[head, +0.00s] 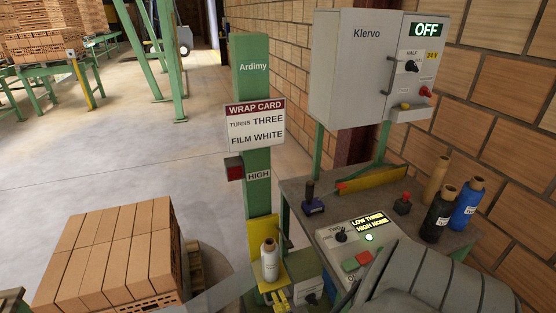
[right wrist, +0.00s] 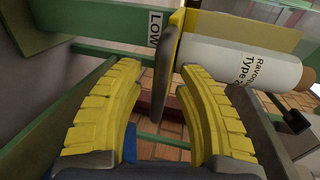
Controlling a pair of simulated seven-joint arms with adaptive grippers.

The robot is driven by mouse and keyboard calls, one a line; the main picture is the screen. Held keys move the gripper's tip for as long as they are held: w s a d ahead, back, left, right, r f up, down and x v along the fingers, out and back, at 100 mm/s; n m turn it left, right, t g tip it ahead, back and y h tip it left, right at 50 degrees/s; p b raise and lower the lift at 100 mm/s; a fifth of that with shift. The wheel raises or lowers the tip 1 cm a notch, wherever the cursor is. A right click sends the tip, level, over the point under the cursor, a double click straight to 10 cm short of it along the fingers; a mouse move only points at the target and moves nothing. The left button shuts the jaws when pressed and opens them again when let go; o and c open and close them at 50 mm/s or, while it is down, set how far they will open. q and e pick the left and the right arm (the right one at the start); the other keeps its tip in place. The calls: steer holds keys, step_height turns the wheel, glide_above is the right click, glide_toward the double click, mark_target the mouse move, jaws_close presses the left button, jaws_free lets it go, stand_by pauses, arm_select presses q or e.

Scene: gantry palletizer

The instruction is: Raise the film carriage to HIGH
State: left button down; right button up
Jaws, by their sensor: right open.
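The film carriage (head: 262,235) is a yellow plate low on the green mast (head: 253,80), holding an upright white film roll (head: 270,262). The HIGH label (head: 258,175) is on the mast well above it. In the right wrist view the carriage (right wrist: 245,30) and printed roll (right wrist: 240,65) lie sideways, beside a LOW label (right wrist: 155,32). My right gripper (head: 280,298) is just below the roll; its yellow fingers (right wrist: 160,100) are open. A dark, flat bar (right wrist: 166,70) reaches between them; contact cannot be told. My left gripper is not in view.
A control table (head: 295,190) with a lit panel (head: 350,238) stands right of the mast. Black (head: 437,215) and blue (head: 467,205) rolls stand there. A grey cabinet (head: 345,70) reads OFF.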

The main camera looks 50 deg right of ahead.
steer(key=shift+c, duration=0.2)
jaws_close()
stand_by(0.4)
